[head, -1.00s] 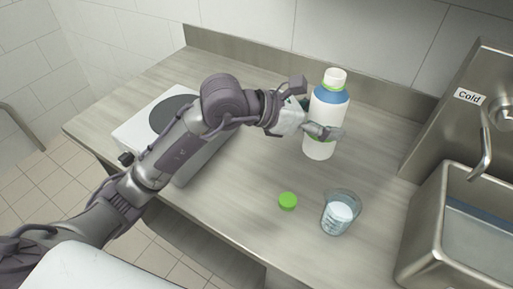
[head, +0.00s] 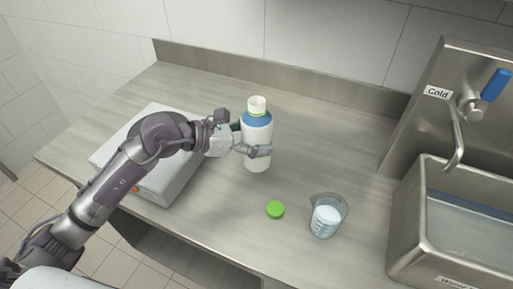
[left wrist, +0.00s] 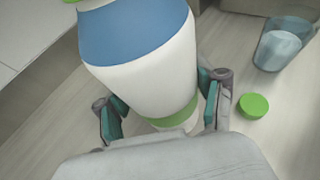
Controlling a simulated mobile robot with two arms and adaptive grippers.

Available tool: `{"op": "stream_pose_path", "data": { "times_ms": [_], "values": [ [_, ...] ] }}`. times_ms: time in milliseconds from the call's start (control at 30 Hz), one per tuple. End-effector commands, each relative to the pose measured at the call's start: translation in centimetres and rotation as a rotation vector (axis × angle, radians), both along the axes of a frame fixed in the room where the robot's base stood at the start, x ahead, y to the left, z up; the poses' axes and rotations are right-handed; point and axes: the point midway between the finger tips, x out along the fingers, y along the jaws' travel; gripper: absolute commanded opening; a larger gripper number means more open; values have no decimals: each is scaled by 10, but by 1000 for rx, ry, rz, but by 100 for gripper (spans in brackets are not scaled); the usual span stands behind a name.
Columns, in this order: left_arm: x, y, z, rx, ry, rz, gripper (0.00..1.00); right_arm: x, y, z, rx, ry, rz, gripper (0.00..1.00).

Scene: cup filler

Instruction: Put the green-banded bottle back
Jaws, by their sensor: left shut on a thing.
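The white bottle (head: 257,153) has a blue band near its shoulder, a green ring at the neck and a green band low down. It is upright over the middle of the counter, with no cap on its neck. Whether its base touches the counter is hard to tell. My left gripper (head: 246,142) is shut on the bottle from the left, one finger on each side. In the left wrist view the bottle (left wrist: 145,62) fills the space between the fingers, the green band low between them. My right gripper is not in view.
A green cap (head: 275,209) lies on the counter (head: 190,225). A clear beaker (head: 327,215) with contents stands to its right. A grey-white device with a dark round plate (head: 158,190) sits at the left under my arm. A sink (head: 425,235) with a tap is at the right.

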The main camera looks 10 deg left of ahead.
Motion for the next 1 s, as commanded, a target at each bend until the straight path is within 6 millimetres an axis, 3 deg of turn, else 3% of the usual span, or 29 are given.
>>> {"op": "stream_pose_path", "data": {
  "times_ms": [267,667,700,833,1000],
  "values": [
    [0,0,-35,-2,2,1,7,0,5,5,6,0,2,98],
    [0,0,-42,-1,-1,0,7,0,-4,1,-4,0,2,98],
    [0,0,-42,1,2,-1,73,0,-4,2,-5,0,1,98],
    [0,0,-41,1,2,-1,94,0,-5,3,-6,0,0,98],
    [0,0,-41,1,2,-1,94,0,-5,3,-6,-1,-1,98]
  ]
}}
